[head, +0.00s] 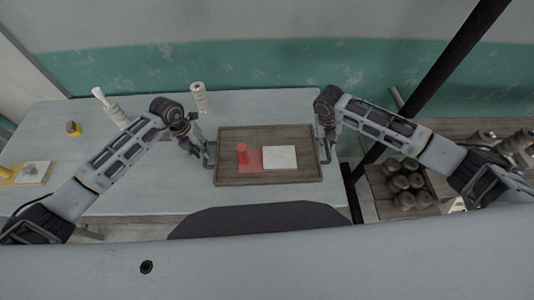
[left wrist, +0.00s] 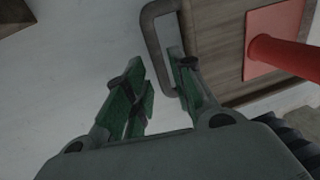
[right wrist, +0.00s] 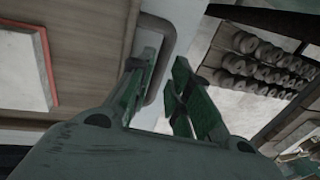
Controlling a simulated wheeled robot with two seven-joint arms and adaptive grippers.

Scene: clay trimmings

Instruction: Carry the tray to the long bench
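The brown wooden tray (head: 228,172) lies flat on the pale table, with a grey loop handle at each end. On it are a red cylinder (head: 242,153), a red sheet (head: 255,165) and a white slab (head: 280,157). My left gripper (head: 197,150) is at the tray's left handle (left wrist: 148,30); its fingers are apart, one on each side of the bar. My right gripper (head: 326,147) is at the right handle (right wrist: 170,50), fingers apart with the bar between them. Whether any finger touches a bar is unclear. I cannot tell which surface is the long bench.
At right are a wooden surface (head: 440,127) and a rack of dark round pieces (head: 405,185). A dark slanted post (head: 440,75) stands behind my right arm.

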